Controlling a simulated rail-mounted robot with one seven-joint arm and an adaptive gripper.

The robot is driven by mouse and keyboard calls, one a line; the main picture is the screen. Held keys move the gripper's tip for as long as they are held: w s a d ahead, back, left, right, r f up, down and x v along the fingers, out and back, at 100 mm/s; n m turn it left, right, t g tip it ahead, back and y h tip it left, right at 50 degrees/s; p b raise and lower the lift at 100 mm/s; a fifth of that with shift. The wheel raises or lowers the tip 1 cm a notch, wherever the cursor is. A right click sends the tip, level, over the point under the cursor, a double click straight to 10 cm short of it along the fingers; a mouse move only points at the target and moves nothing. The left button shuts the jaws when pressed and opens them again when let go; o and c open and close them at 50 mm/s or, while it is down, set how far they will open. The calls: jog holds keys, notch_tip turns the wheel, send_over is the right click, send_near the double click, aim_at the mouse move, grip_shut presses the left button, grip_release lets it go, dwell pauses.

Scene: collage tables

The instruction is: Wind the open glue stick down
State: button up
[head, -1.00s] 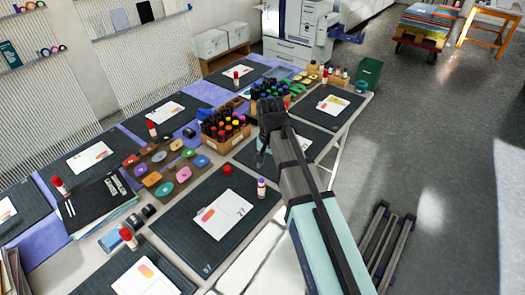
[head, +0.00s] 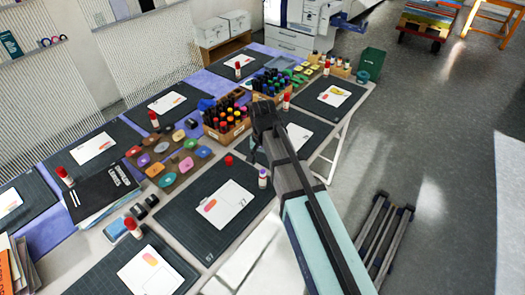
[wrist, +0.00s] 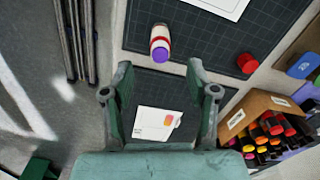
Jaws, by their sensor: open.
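The open glue stick (head: 263,179) stands upright near the right edge of the front-middle black cutting mat (head: 184,222). It has a white and red body and a purple top. In the wrist view the glue stick (wrist: 160,43) shows just beyond the gap between the fingertips, its purple end towards me. Its red cap (head: 229,161) sits apart on the mat, also seen in the wrist view (wrist: 248,63). My gripper (wrist: 160,78) is open and empty, above the table and touching nothing visible. In the head view the gripper's fingertips are hard to make out.
A cardboard box of markers (head: 227,126) stands left of my gripper, at right in the wrist view (wrist: 268,128). White printed cards (head: 226,207) lie on the mats. Other red-capped glue sticks (head: 133,227) stand around. Open floor (head: 430,170) lies right of the table.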

aim_at(263, 172)
notch_tip(263, 172, down, 8)
jog(key=shift+f+p, duration=0.1)
jog(key=shift+p, duration=0.7)
jog(key=shift+c, duration=0.4)
jog(key=c, duration=1)
jog(key=shift+c, duration=0.2)
